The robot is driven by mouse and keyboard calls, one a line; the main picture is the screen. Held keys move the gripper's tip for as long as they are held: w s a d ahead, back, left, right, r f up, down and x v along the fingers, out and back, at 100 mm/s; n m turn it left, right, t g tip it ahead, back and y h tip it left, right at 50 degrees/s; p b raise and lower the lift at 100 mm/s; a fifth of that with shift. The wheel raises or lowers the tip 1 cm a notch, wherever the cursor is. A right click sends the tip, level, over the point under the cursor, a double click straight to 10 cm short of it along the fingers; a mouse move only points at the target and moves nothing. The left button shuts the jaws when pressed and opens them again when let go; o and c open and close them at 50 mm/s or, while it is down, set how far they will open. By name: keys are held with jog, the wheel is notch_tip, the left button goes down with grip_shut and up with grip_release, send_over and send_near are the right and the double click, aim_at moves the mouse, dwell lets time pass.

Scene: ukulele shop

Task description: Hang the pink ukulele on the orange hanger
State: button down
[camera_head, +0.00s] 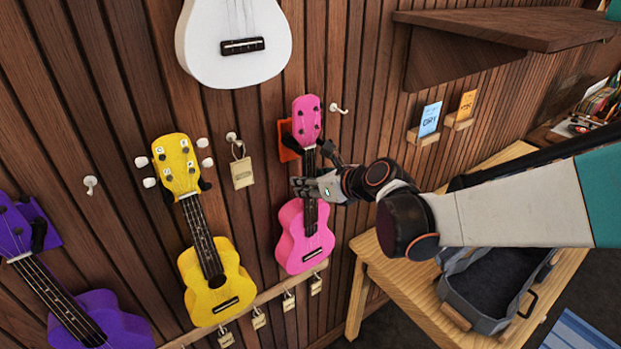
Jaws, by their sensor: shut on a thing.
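The pink ukulele (305,236) is upright against the slatted wall, with its pink headstock (306,119) at the top and its body below. The orange hanger (287,140) shows as an orange plate on the wall behind the left side of the headstock, with a dark prong partly in view. I cannot tell whether the headstock rests in the prongs. My gripper (314,187) is at the ukulele's neck, just above the body, and is shut on it. My fingers hide part of the neck.
A yellow ukulele (217,282) hangs to the left, and a purple one (100,313) hangs farther left. A white ukulele (232,45) is above. A wooden table (404,290) with an open grey case (471,317) stands at lower right. A wall shelf (505,28) is at upper right.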

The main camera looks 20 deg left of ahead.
dwell(0.3)
jog(key=c, duration=1.1)
grip_release()
jog(key=shift+d, duration=0.1)
jog(key=shift+s+d, duration=0.1)
jog(key=shift+s, duration=0.05)
jog(key=shift+s+d, duration=0.55)
jog(key=shift+d, duration=0.15)
jog(key=shift+s+d+r, duration=0.1)
jog(key=shift+s+d, duration=0.7)
jog(key=shift+d, duration=0.15)
jog(key=shift+a, duration=0.1)
